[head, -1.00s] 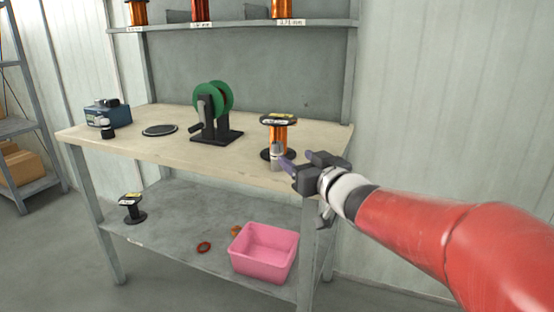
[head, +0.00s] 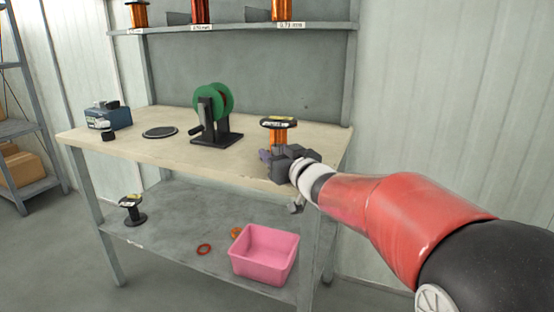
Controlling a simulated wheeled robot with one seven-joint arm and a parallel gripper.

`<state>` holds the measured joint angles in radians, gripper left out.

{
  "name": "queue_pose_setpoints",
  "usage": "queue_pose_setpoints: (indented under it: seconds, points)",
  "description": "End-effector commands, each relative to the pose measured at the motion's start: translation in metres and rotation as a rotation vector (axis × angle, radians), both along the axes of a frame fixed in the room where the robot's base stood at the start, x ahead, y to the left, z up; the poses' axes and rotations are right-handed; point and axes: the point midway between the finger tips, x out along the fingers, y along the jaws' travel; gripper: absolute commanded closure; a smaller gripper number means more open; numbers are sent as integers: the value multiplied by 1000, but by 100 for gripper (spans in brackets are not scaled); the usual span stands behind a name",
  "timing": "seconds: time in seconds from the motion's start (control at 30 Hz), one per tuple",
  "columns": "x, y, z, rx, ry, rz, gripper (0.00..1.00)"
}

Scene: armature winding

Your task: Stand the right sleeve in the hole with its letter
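My gripper (head: 268,156) is at the right part of the workbench top, low in front of a copper-wound spool with black flanges (head: 278,124). Its body hides the lower part of that spool and the bench just behind it. The fingertips are small and dark, and I cannot tell whether they are open or shut, or whether anything is between them. I cannot make out a lettered sleeve or a lettered hole. A small grey upright piece that stood before the spool is now hidden by the gripper.
The workbench (head: 165,150) also holds a green winding wheel on a black stand (head: 213,115), a flat black disc (head: 160,132) and a blue box (head: 104,115). A pink bin (head: 264,254), an orange-red ring (head: 204,249) and a black spool (head: 131,210) are on the lower shelf.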

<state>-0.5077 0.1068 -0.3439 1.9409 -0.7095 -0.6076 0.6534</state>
Motion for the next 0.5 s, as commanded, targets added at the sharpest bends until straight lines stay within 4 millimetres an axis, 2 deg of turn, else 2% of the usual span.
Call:
queue_pose_setpoints:
  seconds: [0.03,0.3,0.5]
  points:
    - [0,0,0,0,0,0,61]
    - [0,0,0,0,0,0,97]
    - [0,0,0,0,0,0,99]
